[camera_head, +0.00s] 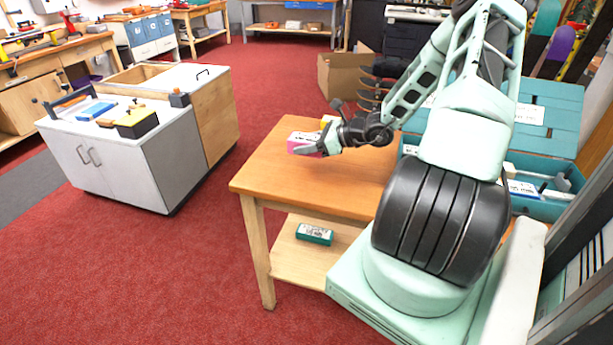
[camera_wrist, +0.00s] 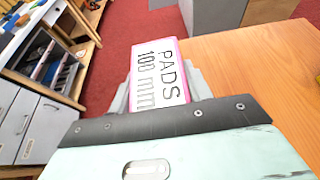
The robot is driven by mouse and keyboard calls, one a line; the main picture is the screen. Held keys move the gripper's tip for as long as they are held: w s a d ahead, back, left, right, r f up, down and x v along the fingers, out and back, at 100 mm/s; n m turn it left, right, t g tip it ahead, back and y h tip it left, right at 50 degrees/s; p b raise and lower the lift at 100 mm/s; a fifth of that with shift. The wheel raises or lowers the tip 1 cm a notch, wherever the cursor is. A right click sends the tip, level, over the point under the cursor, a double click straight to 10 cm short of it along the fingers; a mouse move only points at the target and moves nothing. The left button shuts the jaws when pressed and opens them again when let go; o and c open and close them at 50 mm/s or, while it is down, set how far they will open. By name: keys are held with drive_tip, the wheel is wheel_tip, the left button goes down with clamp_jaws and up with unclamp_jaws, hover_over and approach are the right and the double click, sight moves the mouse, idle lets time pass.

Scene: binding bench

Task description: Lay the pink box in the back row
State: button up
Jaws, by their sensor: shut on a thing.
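The pink box (camera_head: 303,144) is held in my gripper (camera_head: 322,146) above the left part of the wooden table (camera_head: 270,165). In the wrist view the pink box (camera_wrist: 158,75) has a white label reading "PADS 100 mm", and the fingers of my gripper (camera_wrist: 160,92) close on both its sides. Whether it touches the tabletop is unclear. A teal case (camera_head: 548,208) with its lid up stands at the right, partly hidden by my arm. White-labelled items lie inside it, but its rows cannot be made out.
A yellow item (camera_head: 327,120) shows just behind my gripper. A green box (camera_head: 314,234) lies on the table's lower shelf. A cardboard box (camera_head: 338,75) stands on the floor behind. A grey cabinet (camera_head: 130,165) stands at the left, with open red floor between.

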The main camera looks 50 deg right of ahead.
sight(307, 179)
drive_tip(key=shift+f+p, duration=0.85)
drive_tip(key=shift+f, duration=4)
drive_tip(key=shift+f, duration=0.25)
drive_tip(key=o, duration=1.1)
drive_tip(key=shift+c, duration=0.2)
drive_tip(key=b+v, duration=0.1)
drive_tip(key=v, duration=0.4)
drive_tip(key=b+v, duration=0.1)
drive_tip(key=v, duration=0.5)
drive_tip(key=a+b+v, duration=0.1)
drive_tip(key=b+v, duration=0.1)
drive_tip(key=v, duration=0.4)
drive_tip(key=shift+s+d+r, duration=0.15)
drive_tip(key=shift+s, duration=0.2)
